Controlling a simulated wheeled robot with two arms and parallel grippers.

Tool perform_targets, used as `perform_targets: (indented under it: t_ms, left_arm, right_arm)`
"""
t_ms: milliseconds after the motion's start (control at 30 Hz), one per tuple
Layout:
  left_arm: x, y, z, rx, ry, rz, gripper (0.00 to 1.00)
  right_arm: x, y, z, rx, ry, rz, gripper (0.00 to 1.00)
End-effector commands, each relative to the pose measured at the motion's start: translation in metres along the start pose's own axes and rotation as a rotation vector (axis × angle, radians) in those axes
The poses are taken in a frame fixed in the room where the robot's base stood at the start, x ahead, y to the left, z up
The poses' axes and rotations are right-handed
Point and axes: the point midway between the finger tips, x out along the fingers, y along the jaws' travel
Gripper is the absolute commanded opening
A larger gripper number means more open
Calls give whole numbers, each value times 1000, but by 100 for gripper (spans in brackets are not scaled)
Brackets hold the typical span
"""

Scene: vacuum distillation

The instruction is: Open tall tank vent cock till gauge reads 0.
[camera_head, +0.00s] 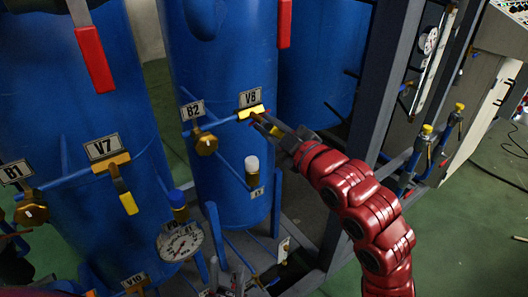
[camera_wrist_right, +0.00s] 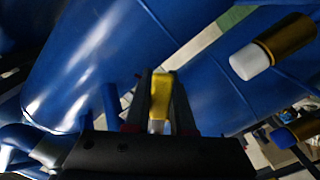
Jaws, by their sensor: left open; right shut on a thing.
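The cock tagged V8 (camera_head: 250,109) is on the middle blue tank (camera_head: 225,75). My right gripper (camera_head: 268,126) reaches it from the right. In the right wrist view, its fingers are shut on a yellow handle (camera_wrist_right: 160,92). The fingers hide part of the handle, so its exact angle is unclear. A round white gauge (camera_head: 180,242) sits low between the left and middle tanks. Its needle is too small to read. My left gripper shows only in part at the lower left edge, open and away from V8; its fingertips are hard to make out.
Below V8 stands a white-capped fitting (camera_head: 252,166), and a blue-capped one (camera_head: 178,200) is lower left. Valve B2 (camera_head: 206,145) is left of V8. Valve V7 (camera_head: 118,172) is on the left tank. A grey frame post (camera_head: 385,85) stands right of the tanks.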

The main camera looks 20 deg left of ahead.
Motion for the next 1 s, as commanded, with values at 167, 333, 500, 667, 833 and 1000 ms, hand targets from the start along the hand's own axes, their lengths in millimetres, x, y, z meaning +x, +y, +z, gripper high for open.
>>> perform_targets:
  t_ms: [167,333,500,667,833,1000]
  left_arm:
    - [-34,2,6,0,0,0,50]
    - [-51,2,8,0,0,0,50]
    - [-61,3,10,0,0,0,50]
    - [-67,3,11,0,0,0,50]
    - [-70,4,12,0,0,0,50]
    - [-72,4,12,0,0,0,50]
  right_arm:
    - [0,4,5,-169,-1,1,0]
    - [0,12,1,-328,-1,-1,0]
    - [0,19,-3,-473,-1,-1,0]
    - [0,24,-7,-585,0,0,0]
    - [0,28,-9,-670,-1,-2,0]
    - [1,30,-10,-720,-2,-4,0]
